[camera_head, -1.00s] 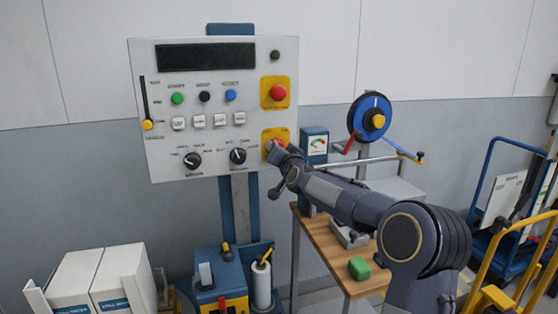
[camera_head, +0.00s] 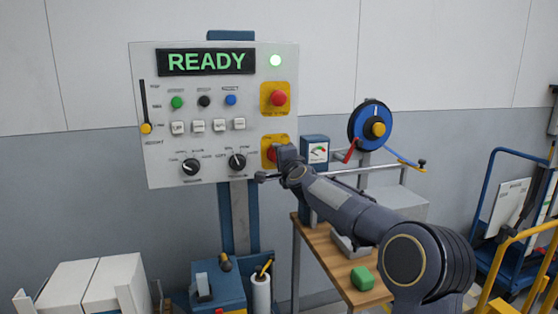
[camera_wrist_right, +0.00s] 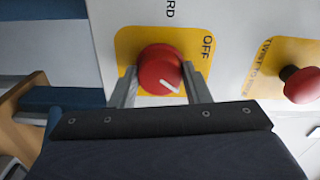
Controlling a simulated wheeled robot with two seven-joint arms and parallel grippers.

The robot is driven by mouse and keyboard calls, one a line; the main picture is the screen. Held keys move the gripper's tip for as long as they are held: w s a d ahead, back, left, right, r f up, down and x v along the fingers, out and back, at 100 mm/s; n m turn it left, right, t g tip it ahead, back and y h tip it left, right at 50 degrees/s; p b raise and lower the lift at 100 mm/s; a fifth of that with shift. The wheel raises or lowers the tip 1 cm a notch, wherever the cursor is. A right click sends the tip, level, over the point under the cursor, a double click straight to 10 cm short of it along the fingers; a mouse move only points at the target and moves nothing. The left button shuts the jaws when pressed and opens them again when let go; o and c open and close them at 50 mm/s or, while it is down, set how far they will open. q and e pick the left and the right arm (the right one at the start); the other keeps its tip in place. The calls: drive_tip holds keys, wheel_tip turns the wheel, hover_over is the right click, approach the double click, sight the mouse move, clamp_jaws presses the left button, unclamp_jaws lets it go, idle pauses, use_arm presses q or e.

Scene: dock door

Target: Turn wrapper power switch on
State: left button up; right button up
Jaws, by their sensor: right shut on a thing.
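The wrapper control panel (camera_head: 215,148) is a white upright box on a blue post. The red power switch (camera_head: 271,155) sits on a yellow plate at the lower right, partly hidden by my right gripper (camera_head: 277,165). In the right wrist view the red knob (camera_wrist_right: 160,69) with its white pointer line is between the two fingers of my right gripper (camera_wrist_right: 161,80), which is shut on it. The word OFF shows on the plate beside it. My left gripper is not in view.
A red emergency button (camera_head: 278,98) on a yellow plate sits above the switch. Buttons, two black dials and a slider (camera_head: 146,128) fill the panel's left. A wooden bench (camera_head: 327,250) with a gauge, a blue reel and a green block stands to the right. White boxes (camera_head: 88,286) stand lower left.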

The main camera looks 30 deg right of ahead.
drive_tip(key=shift+m, duration=0.7)
drive_tip(key=o, duration=1)
drive_tip(key=shift+s, duration=0.1)
drive_tip(key=b+v, duration=0.2)
drive_tip(key=v, duration=0.5)
drive_tip(key=shift+s, duration=0.3)
